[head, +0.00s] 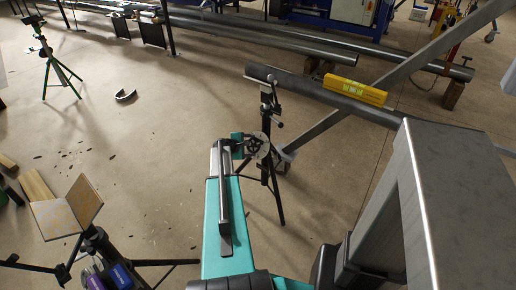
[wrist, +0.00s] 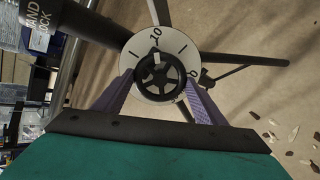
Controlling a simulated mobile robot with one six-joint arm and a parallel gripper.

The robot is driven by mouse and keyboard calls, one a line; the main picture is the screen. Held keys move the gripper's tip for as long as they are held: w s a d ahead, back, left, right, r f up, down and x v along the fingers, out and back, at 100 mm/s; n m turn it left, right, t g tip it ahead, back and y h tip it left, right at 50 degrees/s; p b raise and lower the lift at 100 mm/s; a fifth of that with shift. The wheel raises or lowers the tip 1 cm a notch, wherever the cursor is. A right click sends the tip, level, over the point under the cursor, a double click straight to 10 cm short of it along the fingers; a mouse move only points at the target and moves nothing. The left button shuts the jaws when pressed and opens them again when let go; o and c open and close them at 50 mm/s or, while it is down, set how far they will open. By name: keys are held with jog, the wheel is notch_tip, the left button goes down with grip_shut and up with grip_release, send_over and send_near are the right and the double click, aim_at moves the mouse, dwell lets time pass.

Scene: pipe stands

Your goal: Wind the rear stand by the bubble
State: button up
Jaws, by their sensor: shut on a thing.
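The rear stand (head: 266,100) is a dark tripod with a round white dial and a hand wheel on its side, under the end of a grey pipe (head: 300,88). My gripper (head: 250,146) is at the wheel. In the wrist view its purple fingers (wrist: 160,85) are shut on the black hand wheel (wrist: 153,72), one on each side. The numbered white dial (wrist: 178,48) shows behind the wheel. A yellow level (head: 355,90) lies along the top of the pipe. Its green vial window shows, but the bubble is too small to read.
A grey metal frame (head: 455,190) stands close on the right. A curved piece (head: 125,95) lies on open floor. Long pipes (head: 300,46) lie at the back.

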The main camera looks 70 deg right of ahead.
jog(key=o, duration=1.1)
jog(key=shift+w, duration=0.1)
jog(key=shift+c, duration=0.2)
jog(key=shift+r, duration=0.1)
jog(key=shift+c, duration=0.2)
jog(key=c, duration=1)
jog(key=o, duration=1)
jog(key=shift+o, duration=0.2)
jog(key=shift+a+r, duration=0.1)
jog(key=shift+v, duration=2.85)
